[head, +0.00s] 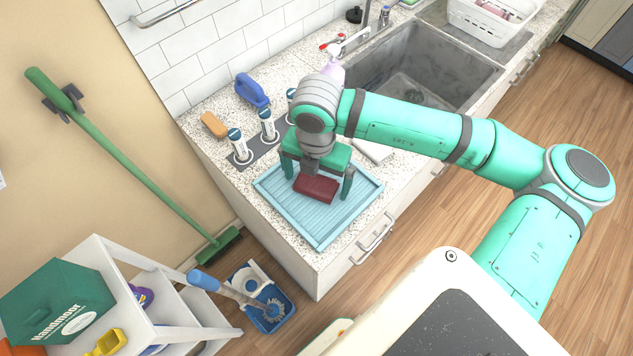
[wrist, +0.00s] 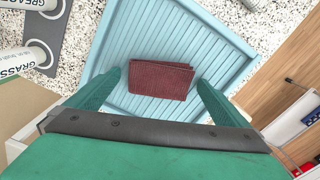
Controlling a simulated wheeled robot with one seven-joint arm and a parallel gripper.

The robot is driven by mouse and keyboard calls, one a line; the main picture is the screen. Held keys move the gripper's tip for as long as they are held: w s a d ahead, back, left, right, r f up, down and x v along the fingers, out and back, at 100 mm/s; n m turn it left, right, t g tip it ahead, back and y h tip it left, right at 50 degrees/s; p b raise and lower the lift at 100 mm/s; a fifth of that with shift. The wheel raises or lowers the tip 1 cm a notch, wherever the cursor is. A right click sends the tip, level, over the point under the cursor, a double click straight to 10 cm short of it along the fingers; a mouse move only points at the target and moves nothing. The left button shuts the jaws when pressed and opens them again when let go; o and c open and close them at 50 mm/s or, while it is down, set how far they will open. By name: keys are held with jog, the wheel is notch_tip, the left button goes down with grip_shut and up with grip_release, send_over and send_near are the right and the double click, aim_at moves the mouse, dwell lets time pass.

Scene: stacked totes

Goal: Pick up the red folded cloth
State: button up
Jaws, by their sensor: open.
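The red folded cloth (head: 317,189) lies flat in the blue ridged tray (head: 286,212) on the counter. In the wrist view the cloth (wrist: 161,79) lies in the tray (wrist: 150,31), between and a little ahead of my two fingertips. My gripper (head: 318,190) is open above the tray, with one finger on either side of the cloth. In the wrist view both green fingers of my gripper (wrist: 160,83) show, with a gap between each finger and the cloth. My gripper hides part of the cloth's back edge in the head view.
White bottles (head: 268,125) stand on a grey mat behind the tray. A blue jug (head: 251,91) and an orange-brown block (head: 214,125) are further back left. The sink (head: 425,65) is at the right. The counter's front edge runs close to the tray.

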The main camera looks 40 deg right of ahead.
aim_at(317, 181)
jog(key=c, duration=1.2)
jog(key=shift+r, duration=0.1)
jog(key=shift+r, duration=0.4)
notch_tip(317, 181, up, 2)
jog(key=shift+r, duration=0.1)
jog(key=s+d+r, duration=0.3)
jog(key=s+r, duration=0.7)
jog(key=s, duration=0.3)
jog(key=shift+s, duration=0.35)
